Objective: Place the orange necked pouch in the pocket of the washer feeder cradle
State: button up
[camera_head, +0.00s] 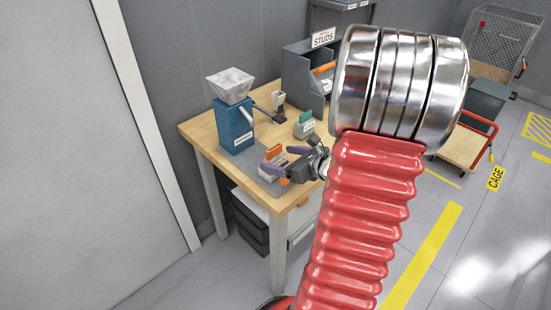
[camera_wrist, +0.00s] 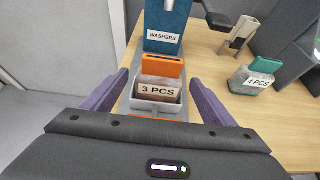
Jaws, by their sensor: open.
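The orange necked pouch (camera_wrist: 162,67) has an orange top and a tan "3 PCS" label. In the wrist view it stands upright, its lower part within the grey pocket of the cradle (camera_wrist: 168,109) in front of the blue washer feeder (camera_wrist: 166,22). The pouch's orange top also shows in the head view (camera_head: 274,151), beside the feeder (camera_head: 235,128). My gripper (camera_wrist: 159,78) is open, its purple fingers on either side of the pouch with gaps visible. In the head view my gripper (camera_head: 284,161) is at the cradle. The pouch's underside is hidden.
A green-topped "4 PCS" pouch (camera_wrist: 252,78) stands to the right on the wooden table (camera_wrist: 205,62). A small beige holder (camera_wrist: 240,32) and dark feeder arm (camera_wrist: 217,15) are behind it. The grey STUDS unit (camera_head: 297,72) stands farther back. Bare tabletop lies right of my gripper.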

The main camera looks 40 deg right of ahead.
jog(key=v, duration=0.8)
jog(key=shift+s, duration=0.35)
jog(key=shift+r, duration=0.15)
jog(key=w+a+r+n+g+y, duration=0.1)
jog(key=a+n+g+y, duration=0.15)
jog(key=a+n, duration=0.7)
jog(key=w+a+r+n+g+y, duration=0.15)
jog(key=a+n+g, duration=0.4)
jog(key=a, duration=0.75)
jog(key=s+a+r+n+h, duration=0.2)
jog(key=s+a+r+n, duration=0.1)
jog(key=n, duration=0.7)
jog(key=s+a+r+n+h, duration=0.2)
jog(key=s+a+r+n, duration=0.2)
jog(key=n, duration=0.6)
jog(key=s+a, duration=0.1)
jog(key=a, duration=0.1)
jog(key=shift+a+n+t, duration=0.25)
jog(key=shift+n+t, duration=0.05)
jog(key=shift+t, duration=0.1)
jog(key=shift+r, duration=0.1)
